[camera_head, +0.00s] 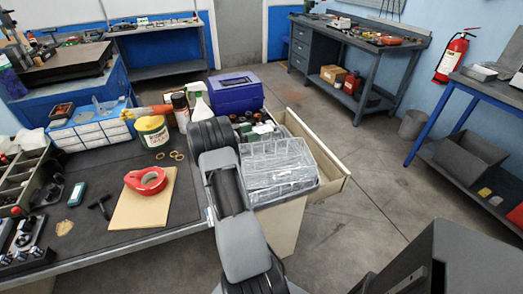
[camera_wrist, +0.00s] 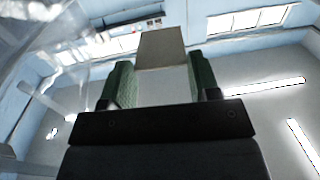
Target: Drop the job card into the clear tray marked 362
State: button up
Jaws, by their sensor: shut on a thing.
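My gripper (camera_wrist: 161,82) shows in the wrist view with its two green fingers on either side of a flat card, which I take as the job card (camera_wrist: 161,47); its far part is tan and a pale part lies between the fingers. In the head view my arm hides the gripper and the card. Blurred clear plastic (camera_wrist: 55,70) fills the left of the wrist view, close to the gripper.
A purple box (camera_head: 236,92), a green-labelled tub (camera_head: 152,131) and a spray bottle stand behind my arm.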

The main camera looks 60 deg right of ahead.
jog(key=o, duration=1)
jog(key=shift+r, duration=0.1)
